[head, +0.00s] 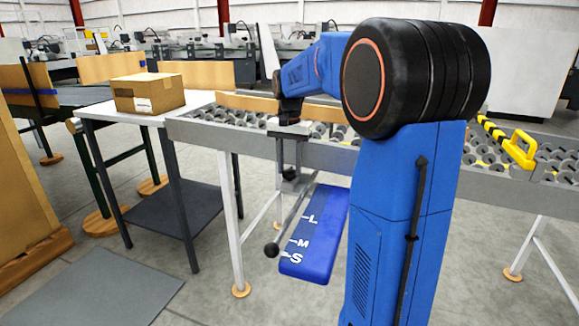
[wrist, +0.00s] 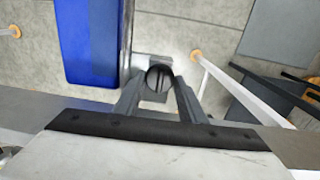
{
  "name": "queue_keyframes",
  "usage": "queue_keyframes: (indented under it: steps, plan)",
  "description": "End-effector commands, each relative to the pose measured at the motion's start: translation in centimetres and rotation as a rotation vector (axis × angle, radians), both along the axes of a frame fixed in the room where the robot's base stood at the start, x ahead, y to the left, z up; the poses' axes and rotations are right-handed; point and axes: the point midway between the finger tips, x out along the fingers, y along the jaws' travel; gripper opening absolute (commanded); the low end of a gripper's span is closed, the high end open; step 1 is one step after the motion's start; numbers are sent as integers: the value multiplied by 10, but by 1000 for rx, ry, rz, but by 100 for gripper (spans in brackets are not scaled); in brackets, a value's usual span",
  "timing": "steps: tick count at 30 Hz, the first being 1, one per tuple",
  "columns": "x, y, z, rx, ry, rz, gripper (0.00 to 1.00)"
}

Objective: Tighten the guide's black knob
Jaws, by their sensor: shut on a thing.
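In the head view my gripper (head: 290,168) points down in front of the conveyor's side rail, below my blue arm.
The roller conveyor (head: 205,127) runs behind. A table with a cardboard box (head: 147,93) stands at the left.

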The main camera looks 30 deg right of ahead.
Motion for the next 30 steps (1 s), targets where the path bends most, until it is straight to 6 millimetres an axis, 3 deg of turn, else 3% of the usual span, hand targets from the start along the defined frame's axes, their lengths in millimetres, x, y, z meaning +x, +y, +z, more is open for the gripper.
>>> queue_keyframes:
  steps: [15, 16, 18, 30]
  plan:
    - [1, 0, 1, -1, -2, -20, 14]
    - [0, 0, 1, -1, -2, -20, 39]
    - [0, 0, 1, -1, -2, -20, 55]
    - [1, 0, 5, -1, -2, -20, 55]
